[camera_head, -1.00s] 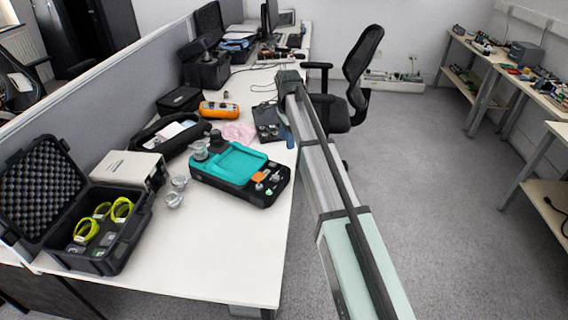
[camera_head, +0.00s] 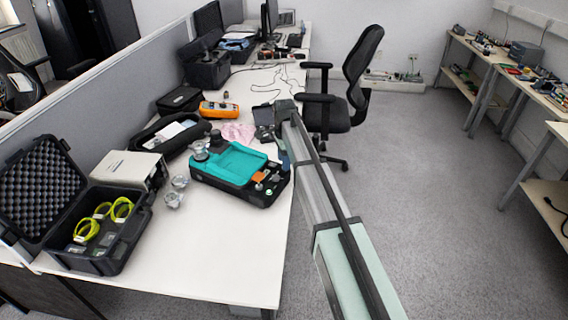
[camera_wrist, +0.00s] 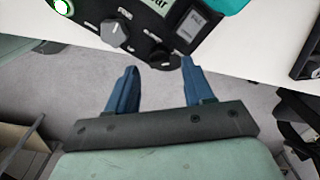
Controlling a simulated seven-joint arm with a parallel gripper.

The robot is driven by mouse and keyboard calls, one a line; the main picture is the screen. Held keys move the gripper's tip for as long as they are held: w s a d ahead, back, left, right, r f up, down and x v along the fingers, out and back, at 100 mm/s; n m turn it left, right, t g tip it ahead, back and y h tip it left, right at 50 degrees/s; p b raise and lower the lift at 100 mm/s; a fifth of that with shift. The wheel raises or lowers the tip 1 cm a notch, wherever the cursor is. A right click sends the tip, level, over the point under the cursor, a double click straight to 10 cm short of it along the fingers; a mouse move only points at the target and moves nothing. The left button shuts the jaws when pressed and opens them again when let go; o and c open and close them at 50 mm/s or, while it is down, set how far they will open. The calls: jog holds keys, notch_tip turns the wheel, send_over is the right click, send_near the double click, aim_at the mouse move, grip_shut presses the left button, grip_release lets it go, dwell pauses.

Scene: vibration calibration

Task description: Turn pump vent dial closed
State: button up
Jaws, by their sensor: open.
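The pump unit (camera_head: 240,165) is a black case with a teal top on the white desk in the head view. Its black panel edge shows at the top of the wrist view, with a grey dial (camera_wrist: 117,34) that has a light pointer mark, and a green-lit round button (camera_wrist: 62,6). Small labels surround the dial, too blurred to read. My gripper (camera_wrist: 160,66) has blue fingers, spread apart with nothing between them. It is beyond the desk edge, apart from the dial, which lies ahead and a little left in the wrist view. In the head view my arm hides most of the gripper.
A black foam-lined case (camera_head: 103,262) with yellow-green coils stands at the desk's front left, near a beige box (camera_head: 128,169). Small glass jars (camera_head: 173,197) stand left of the pump. An orange meter (camera_head: 219,109) lies behind it. An office chair (camera_head: 345,85) stands beyond my arm.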

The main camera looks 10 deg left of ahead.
jog(key=shift+f, duration=1)
jog(key=shift+c, duration=0.2)
grip_shut()
